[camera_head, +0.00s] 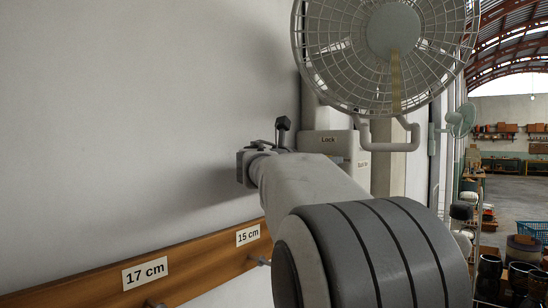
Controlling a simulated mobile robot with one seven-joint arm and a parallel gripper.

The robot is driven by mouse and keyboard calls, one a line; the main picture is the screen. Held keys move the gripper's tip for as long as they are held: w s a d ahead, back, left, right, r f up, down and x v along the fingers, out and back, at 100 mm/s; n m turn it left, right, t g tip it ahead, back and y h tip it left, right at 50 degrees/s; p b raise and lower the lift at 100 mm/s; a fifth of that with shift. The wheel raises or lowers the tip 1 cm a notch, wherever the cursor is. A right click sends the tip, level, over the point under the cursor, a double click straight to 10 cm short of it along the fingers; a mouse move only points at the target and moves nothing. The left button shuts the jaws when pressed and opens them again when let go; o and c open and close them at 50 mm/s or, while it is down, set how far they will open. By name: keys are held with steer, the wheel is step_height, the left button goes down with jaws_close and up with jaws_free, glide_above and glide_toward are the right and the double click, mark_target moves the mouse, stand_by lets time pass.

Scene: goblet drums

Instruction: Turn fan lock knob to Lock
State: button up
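The wall fan (392,60) has a round wire cage and hangs at the top right of the head view. My fingertips are not clear.
A wooden rail (200,268) with pegs and "17 cm" and "15 cm" labels runs along the wall below. A bent pale bar (398,146) sits under the fan. Several drums stand at lower right near a blue basket (533,231). The wall at left is bare.

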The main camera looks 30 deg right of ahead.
steer(key=shift+d, duration=0.1)
steer(key=c, duration=1.3)
steer(key=shift+m, duration=0.3)
steer(key=m+b, duration=1.1)
steer(key=m, duration=0.6)
steer(key=shift+s+f, duration=0.1)
steer(key=shift+f, duration=0.05)
steer(key=shift+m, duration=0.4)
